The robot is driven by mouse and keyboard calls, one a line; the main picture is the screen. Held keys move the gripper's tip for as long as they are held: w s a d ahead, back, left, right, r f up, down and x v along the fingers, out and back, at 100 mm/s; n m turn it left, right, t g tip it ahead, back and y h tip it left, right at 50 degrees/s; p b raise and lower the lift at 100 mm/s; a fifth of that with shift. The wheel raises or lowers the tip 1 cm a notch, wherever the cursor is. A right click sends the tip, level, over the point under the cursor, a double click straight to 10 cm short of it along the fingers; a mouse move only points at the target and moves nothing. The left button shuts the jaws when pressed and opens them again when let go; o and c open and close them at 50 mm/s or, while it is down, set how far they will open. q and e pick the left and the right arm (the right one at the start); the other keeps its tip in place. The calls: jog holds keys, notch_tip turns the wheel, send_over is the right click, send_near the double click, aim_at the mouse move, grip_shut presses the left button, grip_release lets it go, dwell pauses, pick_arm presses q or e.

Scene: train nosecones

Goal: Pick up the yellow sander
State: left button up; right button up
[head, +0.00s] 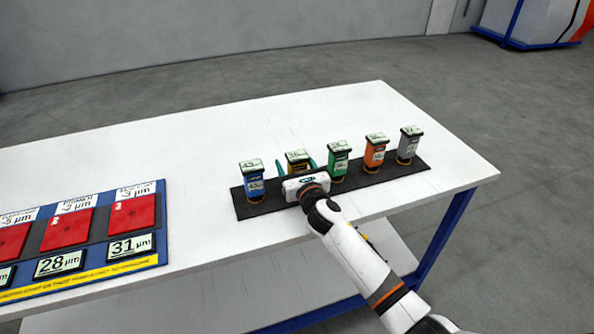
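The yellow sander (296,157) stands on a dark mat (401,179) on the white table, second from the left in a row of sanders. Only its labelled top and upper part show; my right gripper hides the rest. My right gripper (296,168) is at the yellow sander, with one teal finger on each side of it. The fingers look apart, and I cannot tell whether they touch the sander. My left gripper is not in view.
A blue sander (252,183) stands close on the left and a green sander (339,160) close on the right. Orange (374,154) and grey (408,146) sanders stand farther right. A blue-edged board (162,225) with red pads lies at the left. The table behind the row is clear.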

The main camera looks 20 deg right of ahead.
jog(key=shift+c, duration=0.4)
jog(key=c, duration=1.2)
jog(key=shift+r, duration=0.2)
notch_tip(320, 180, up, 8)
jog(key=shift+r+p, duration=0.25)
jog(key=shift+p, duration=0.95)
jog(key=shift+r, duration=0.65)
